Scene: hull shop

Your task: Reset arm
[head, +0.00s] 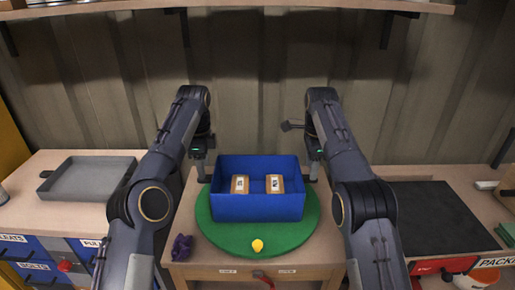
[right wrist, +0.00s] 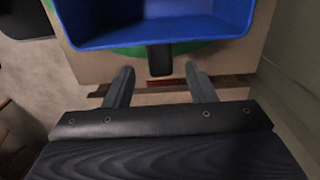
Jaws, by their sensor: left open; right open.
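My left gripper (head: 202,170) points down just left of a blue bin (head: 255,206). It is open and looks empty. My right gripper (head: 313,170) hangs at the bin's right side, and it also shows in the right wrist view (right wrist: 160,88) with its two fingers apart and nothing between them. In the right wrist view the blue bin (right wrist: 160,38) lies just beyond the fingertips. The bin stands on a round green mat (head: 207,222) and holds two brown labelled boxes (head: 240,184) (head: 275,184). I cannot tell whether either gripper touches the bin.
A yellow object (head: 258,246) lies on the mat's front, and a purple object (head: 182,248) on the wooden table (head: 225,262). A grey tray (head: 90,178) is on the left counter. A dark mat (head: 432,215) covers the right counter. A shelf (head: 240,3) runs above.

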